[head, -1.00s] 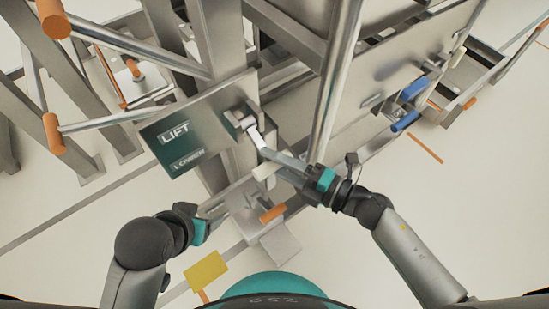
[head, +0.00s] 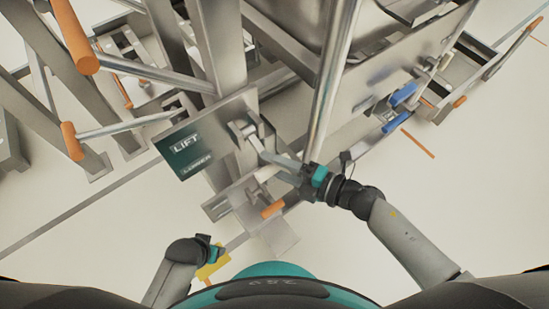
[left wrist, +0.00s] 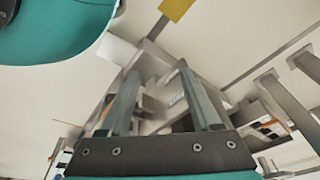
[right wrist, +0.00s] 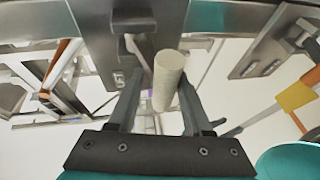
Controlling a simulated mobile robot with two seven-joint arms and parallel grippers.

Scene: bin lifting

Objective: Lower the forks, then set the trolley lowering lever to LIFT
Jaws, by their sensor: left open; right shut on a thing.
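A dark green plate (head: 190,148) marked LIFT above LOWER stands on the grey steel frame. A pale metal lever (head: 252,142) pivots at its right side and points down and to the right. My right gripper (head: 287,166) is at the lever's end. In the right wrist view its fingers (right wrist: 158,100) are shut on the cream cylindrical handle (right wrist: 168,72). My left gripper (head: 226,246) is open and empty, low and left of the frame's foot. In the left wrist view its fingers (left wrist: 165,100) are wide apart. I cannot tell the forks from the other steel parts.
An orange-tipped part (head: 273,208) sits at the frame's foot. A yellow plate (head: 212,270) lies beside my left gripper. Orange-ended bars (head: 72,140) stick out at left. Blue parts (head: 402,95) are at right. A steel post (head: 327,90) rises beside my right gripper. The floor at lower left is clear.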

